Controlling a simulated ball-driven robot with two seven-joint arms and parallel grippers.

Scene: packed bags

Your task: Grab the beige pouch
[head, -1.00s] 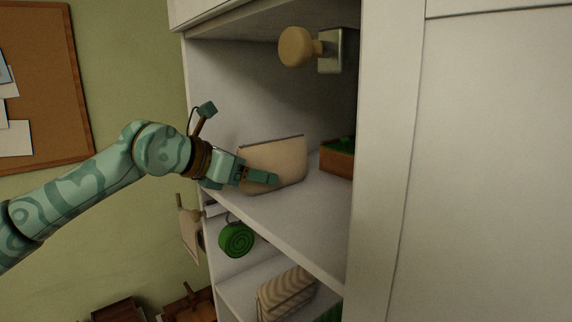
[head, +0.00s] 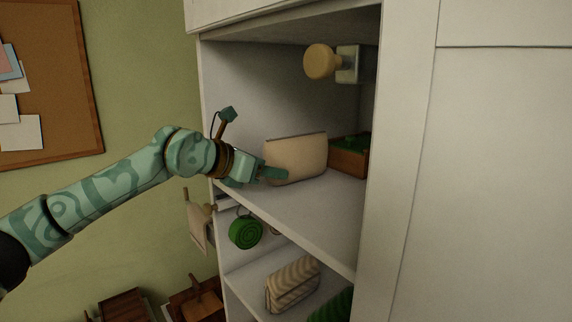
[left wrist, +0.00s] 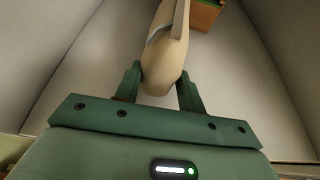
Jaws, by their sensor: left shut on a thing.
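The beige pouch (head: 300,157) stands upright on the upper cupboard shelf, with a dark zip line along its top. My left gripper (head: 271,175) is at the pouch's lower left end, one finger showing in front of it. In the left wrist view, the end of the pouch (left wrist: 163,66) lies between the two green fingers of my left gripper (left wrist: 160,88), which is shut on it. The underside of the pouch is hard to see. My right gripper is not in view.
A brown box with green contents (head: 349,157) stands just right of the pouch. A round wooden knob (head: 321,62) is above. A striped beige bag (head: 292,285) lies on the lower shelf (head: 240,275).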

